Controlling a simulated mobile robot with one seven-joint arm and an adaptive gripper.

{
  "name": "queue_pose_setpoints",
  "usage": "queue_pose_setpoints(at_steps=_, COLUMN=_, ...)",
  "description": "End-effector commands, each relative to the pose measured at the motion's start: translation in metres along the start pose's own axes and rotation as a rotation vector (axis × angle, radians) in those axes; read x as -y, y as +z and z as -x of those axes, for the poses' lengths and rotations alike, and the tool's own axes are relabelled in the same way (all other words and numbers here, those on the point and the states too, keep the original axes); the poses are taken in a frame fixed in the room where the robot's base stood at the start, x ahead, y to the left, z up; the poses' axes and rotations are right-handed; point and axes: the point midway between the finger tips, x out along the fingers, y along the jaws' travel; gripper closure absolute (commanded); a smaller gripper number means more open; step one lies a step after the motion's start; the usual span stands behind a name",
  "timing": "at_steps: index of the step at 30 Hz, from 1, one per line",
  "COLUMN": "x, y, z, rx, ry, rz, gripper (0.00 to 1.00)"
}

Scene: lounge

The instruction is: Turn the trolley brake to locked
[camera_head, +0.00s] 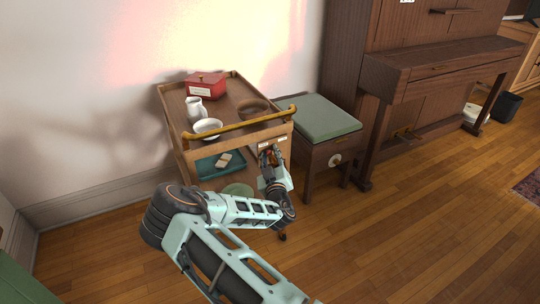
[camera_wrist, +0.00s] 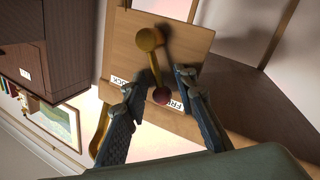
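The wooden trolley (camera_head: 180,125) stands against the wall, with my gripper (camera_head: 269,154) in front of its right-hand end panel. In the wrist view the brake is a brass lever (camera_wrist: 154,62) with a round brass hub (camera_wrist: 150,39) and a red knob (camera_wrist: 161,96). It is mounted on a wooden panel (camera_wrist: 190,42). A LOCK label (camera_wrist: 119,81) lies left of the lever, and a FREE label, partly hidden by a finger, lies right of the knob. My gripper (camera_wrist: 158,83) is open, its fingers on either side of the lever's knob end, apparently apart from it.
A red box (camera_head: 206,86), white jug (camera_head: 196,110), white bowl (camera_head: 208,127) and brown bowl (camera_head: 252,107) stand on the trolley top. A brass handle rail (camera_head: 240,126) runs above the gripper. A green-cushioned stool (camera_head: 318,117) stands close on the right. The front floor is clear.

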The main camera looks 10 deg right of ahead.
Motion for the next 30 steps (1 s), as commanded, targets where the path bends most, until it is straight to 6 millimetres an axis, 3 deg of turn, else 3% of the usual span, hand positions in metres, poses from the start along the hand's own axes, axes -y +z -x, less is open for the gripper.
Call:
queue_pose_setpoints(at_steps=2, x=0.0000, y=0.0000, z=0.0002, rx=0.000, ry=0.000, rz=0.000, gripper=0.76)
queue_pose_setpoints(at_steps=9, x=0.0001, y=0.0000, z=0.0004, rx=0.000, ry=0.000, rz=0.000, gripper=1.00)
queue_pose_setpoints(at_steps=22, x=-0.0007, y=-0.0005, z=0.0004, rx=0.003, ry=-0.001, rz=-0.009, gripper=1.00)
queue_pose_setpoints(at_steps=30, x=-0.0084, y=-0.0040, z=-0.0018, rx=0.034, ry=-0.015, rz=-0.104, gripper=1.00)
